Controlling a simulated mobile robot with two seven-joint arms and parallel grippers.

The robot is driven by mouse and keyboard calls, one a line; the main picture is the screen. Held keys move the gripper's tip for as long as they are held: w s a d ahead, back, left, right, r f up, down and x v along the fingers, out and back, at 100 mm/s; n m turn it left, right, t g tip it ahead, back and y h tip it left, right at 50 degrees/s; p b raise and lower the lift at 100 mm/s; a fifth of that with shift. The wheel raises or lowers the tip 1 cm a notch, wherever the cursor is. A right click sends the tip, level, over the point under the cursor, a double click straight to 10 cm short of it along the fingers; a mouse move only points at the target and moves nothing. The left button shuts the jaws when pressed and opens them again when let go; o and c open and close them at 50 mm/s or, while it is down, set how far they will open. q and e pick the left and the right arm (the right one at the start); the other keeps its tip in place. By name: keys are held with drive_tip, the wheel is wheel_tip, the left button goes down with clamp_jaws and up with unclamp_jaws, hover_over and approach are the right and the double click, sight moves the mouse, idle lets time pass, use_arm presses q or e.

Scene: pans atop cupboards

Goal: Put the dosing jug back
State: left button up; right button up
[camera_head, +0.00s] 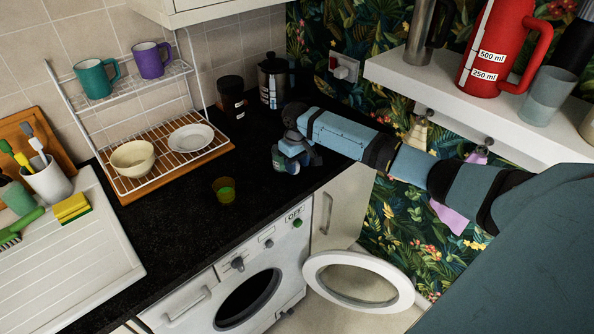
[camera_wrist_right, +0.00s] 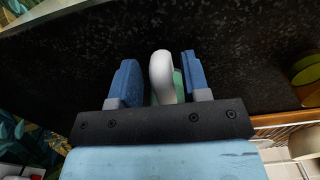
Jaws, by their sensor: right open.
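My right gripper (camera_head: 290,155) is low over the black worktop, near its front edge and above the washing machine. In the right wrist view its blue fingers (camera_wrist_right: 160,80) are open, one on each side of a white curved handle (camera_wrist_right: 161,70). A green part shows behind the handle. In the head view a small pale, greenish thing (camera_head: 278,161) shows at the fingers, mostly hidden by them; I cannot tell surely whether it is the dosing jug. A red jug (camera_head: 497,40) marked 500 ml and 250 ml stands on the white shelf. My left gripper is not in view.
Behind are a dark jar (camera_head: 231,95) and a metal pot (camera_head: 272,80). A wire rack (camera_head: 120,180) holds a bowl, plate and mugs. The washing machine door (camera_head: 358,282) hangs open below. The worktop's middle is mostly clear.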

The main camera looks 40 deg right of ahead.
wheel_tip(320, 180, up, 9)
drive_tip(key=shift+r, duration=0.1)
idle(0.6)
drive_tip(key=shift+n, duration=0.9)
drive_tip(key=s+a+f, duration=0.1)
drive_tip(key=a+f, duration=0.1)
drive_tip(key=s+a+f, duration=0.2)
drive_tip(key=a, duration=0.1)
drive_tip(key=s+a+f, duration=0.2)
drive_tip(key=a+f, duration=0.1)
drive_tip(key=shift+s, duration=0.15)
drive_tip(key=s+a+f+n+t+y, duration=0.1)
drive_tip(key=s+a+f, duration=0.4)
drive_tip(key=s+a, duration=0.4)
drive_tip(key=s+r+m+t, duration=0.1)
drive_tip(key=s+r+t, duration=0.25)
drive_tip(key=s, duration=1.85)
drive_tip(key=w+a+f+t+y+p, duration=0.2)
drive_tip(key=w+a+f+t, duration=0.3)
drive_tip(key=f, duration=0.5)
drive_tip(key=shift+w+a+n+t+p, duration=0.25)
drive_tip(key=shift+a+n+t+p, duration=0.1)
drive_tip(key=shift+a+t, duration=0.65)
